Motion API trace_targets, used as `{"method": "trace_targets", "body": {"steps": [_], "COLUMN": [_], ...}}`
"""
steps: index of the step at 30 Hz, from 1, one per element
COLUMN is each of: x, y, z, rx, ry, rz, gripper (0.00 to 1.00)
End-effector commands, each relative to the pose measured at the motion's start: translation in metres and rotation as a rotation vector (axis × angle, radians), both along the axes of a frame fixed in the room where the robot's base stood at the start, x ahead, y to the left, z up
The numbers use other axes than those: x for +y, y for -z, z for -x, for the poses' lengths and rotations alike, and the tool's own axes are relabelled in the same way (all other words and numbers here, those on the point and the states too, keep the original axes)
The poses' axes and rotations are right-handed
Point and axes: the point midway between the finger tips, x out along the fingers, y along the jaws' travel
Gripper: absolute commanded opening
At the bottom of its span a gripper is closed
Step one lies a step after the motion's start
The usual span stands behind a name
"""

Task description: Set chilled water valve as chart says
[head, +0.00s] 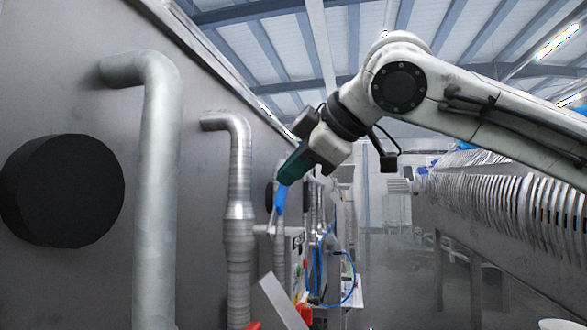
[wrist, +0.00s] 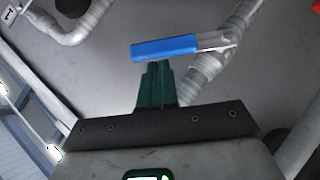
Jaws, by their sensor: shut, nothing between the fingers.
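A blue valve lever (head: 280,199) sits on a grey pipe along the metal wall in the head view. In the wrist view the blue lever (wrist: 165,48) lies nearly level, its grey metal stem (wrist: 215,40) joining a pipe at the right. My gripper (head: 284,180) has green fingers, shut and empty, reaching down close to the lever. In the wrist view the gripper (wrist: 154,66) ends just below the lever's blue sleeve; I cannot tell whether they touch. No readable chart shows.
Large grey pipes (head: 157,200) and a black round cap (head: 62,190) stand out from the wall at left. A blue hose (head: 350,280) hangs beyond the lever. A ribbed metal machine (head: 500,205) stands at right. The aisle floor between is clear.

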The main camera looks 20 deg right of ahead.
Motion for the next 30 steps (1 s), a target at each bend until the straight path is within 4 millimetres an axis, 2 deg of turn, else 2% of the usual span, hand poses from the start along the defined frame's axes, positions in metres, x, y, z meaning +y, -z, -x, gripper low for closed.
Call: {"method": "trace_targets", "body": {"steps": [30], "x": [-0.0066], "y": [0.0059], "z": [-0.0011], "rx": [0.069], "ry": [-0.001], "rz": [-0.052], "gripper": [0.0]}}
